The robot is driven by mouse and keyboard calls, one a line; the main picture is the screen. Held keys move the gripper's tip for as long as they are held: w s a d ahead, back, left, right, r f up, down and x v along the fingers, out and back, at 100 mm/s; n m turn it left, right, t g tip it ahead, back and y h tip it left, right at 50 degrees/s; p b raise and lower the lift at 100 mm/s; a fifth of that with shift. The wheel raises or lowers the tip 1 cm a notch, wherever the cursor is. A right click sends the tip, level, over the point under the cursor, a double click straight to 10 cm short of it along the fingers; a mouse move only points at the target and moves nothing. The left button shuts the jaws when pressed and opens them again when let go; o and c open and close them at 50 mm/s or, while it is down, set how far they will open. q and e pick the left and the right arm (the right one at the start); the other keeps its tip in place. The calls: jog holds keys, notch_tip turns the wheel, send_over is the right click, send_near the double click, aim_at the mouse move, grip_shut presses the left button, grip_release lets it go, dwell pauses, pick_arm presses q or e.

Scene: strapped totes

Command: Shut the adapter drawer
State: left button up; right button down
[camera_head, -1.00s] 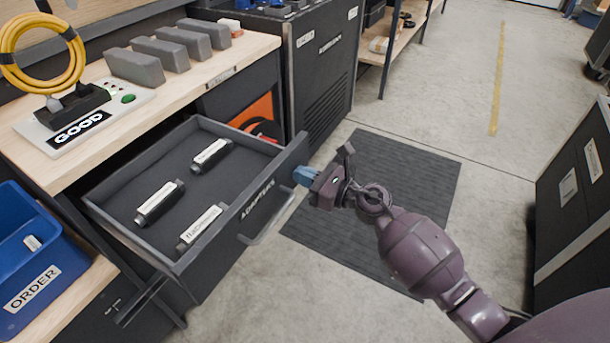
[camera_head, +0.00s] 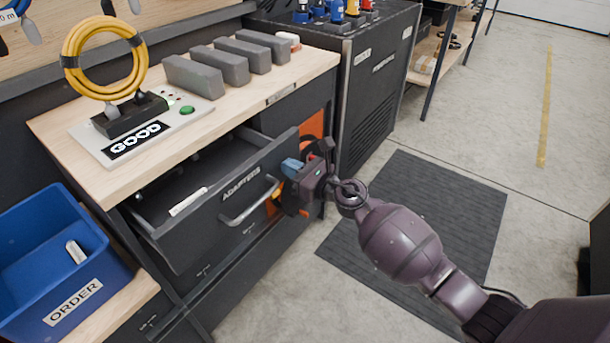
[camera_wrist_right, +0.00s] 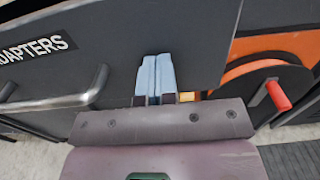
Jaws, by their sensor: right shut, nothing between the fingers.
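The adapter drawer (camera_head: 215,215) is partly open under the wooden worktop, with its front labelled ADAPTERS and a grey bar handle (camera_head: 250,202). An adapter with a white label (camera_head: 188,201) lies inside it; the rear of the drawer is hidden under the worktop. My right gripper (camera_head: 290,166) has its blue fingertips at the right end of the drawer front, right of the handle. In the right wrist view the closed fingers (camera_wrist_right: 155,78) point at the dark drawer front (camera_wrist_right: 190,35), seemingly touching it. They hold nothing. My left gripper is not in view.
A blue ORDER bin (camera_head: 55,265) stands left of the drawer. The worktop (camera_head: 60,135) bears a GOOD test board (camera_head: 140,130), a yellow cable coil and several grey blocks. An orange compartment (camera_head: 312,125) opens right of the drawer. Floor with a dark mat (camera_head: 430,200) lies clear.

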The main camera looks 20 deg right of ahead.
jog(key=b+x, duration=0.1)
jog(key=x, duration=0.5)
jog(key=b+x, duration=0.1)
jog(key=x, duration=0.4)
jog(key=shift+w+a+f, duration=0.2)
jog(key=shift+w+a, duration=0.05)
jog(key=shift+w, duration=0.05)
jog(key=shift+w+a, duration=0.2)
jog(key=shift+w, duration=0.1)
jog(key=shift+w+a+r, duration=0.1)
jog(key=shift+w, duration=0.05)
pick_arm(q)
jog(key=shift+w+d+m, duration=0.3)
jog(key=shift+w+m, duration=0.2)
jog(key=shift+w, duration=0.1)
pick_arm(e)
jog(key=shift+r, duration=0.3)
